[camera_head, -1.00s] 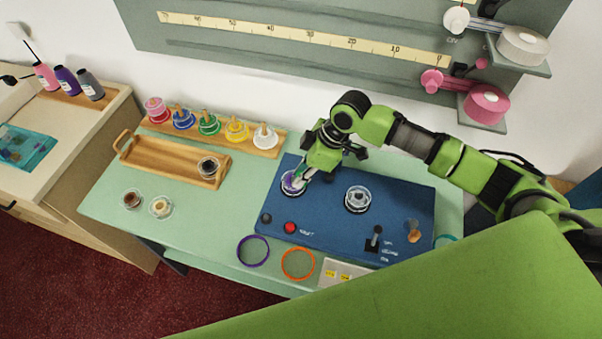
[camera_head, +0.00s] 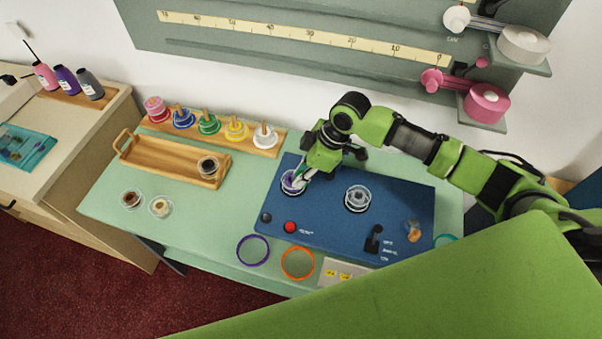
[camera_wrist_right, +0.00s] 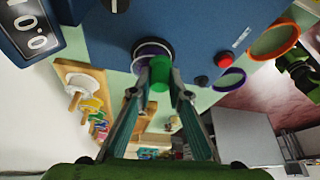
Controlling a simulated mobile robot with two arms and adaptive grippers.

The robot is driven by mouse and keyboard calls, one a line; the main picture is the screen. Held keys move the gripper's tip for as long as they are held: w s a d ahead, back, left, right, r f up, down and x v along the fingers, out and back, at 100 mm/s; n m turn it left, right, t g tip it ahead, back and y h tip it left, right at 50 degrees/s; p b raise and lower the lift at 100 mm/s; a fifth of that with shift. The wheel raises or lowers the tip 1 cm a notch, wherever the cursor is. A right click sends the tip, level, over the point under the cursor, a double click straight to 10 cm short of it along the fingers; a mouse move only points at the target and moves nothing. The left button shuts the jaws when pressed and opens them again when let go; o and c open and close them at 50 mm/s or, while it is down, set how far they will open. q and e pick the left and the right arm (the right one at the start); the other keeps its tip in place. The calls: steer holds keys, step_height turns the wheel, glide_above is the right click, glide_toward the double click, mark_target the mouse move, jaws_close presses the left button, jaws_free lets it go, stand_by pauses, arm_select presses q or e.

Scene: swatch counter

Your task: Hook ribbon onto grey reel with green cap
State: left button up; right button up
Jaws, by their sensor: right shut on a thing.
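My right gripper (camera_head: 302,178) is over the left spindle of the blue machine (camera_head: 325,225). In the right wrist view its fingertips (camera_wrist_right: 160,80) are shut on a small green cylinder that looks like the green cap (camera_wrist_right: 160,72). The cap is right at a reel with purple and white rings (camera_wrist_right: 153,50), also in the head view (camera_head: 291,184); whether they touch is unclear. A grey, clear-rimmed reel (camera_head: 358,198) sits on the right spindle. I cannot make out a loose ribbon end.
A red button (camera_head: 290,227), a dark knob (camera_head: 266,217) and a black lever (camera_head: 374,240) are on the machine's front. Purple (camera_head: 253,250) and orange (camera_head: 298,263) rings lie before it. A wooden tray (camera_head: 150,160) and a rack of coloured spools (camera_head: 222,137) stand left.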

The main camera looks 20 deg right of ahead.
steer(key=shift+s+f, duration=0.45)
steer(key=shift+f, duration=0.35)
stand_by(0.4)
steer(key=shift+s, duration=0.1)
stand_by(1.3)
steer(key=r+p, duration=0.1)
steer(key=w+r+p, duration=0.1)
steer(key=p, duration=0.1)
steer(key=shift+r, duration=0.4)
step_height(320, 180, up, 3)
steer(key=shift+f+p, duration=0.2)
steer(key=shift+p, duration=1.05)
steer(key=shift+a, duration=0.1)
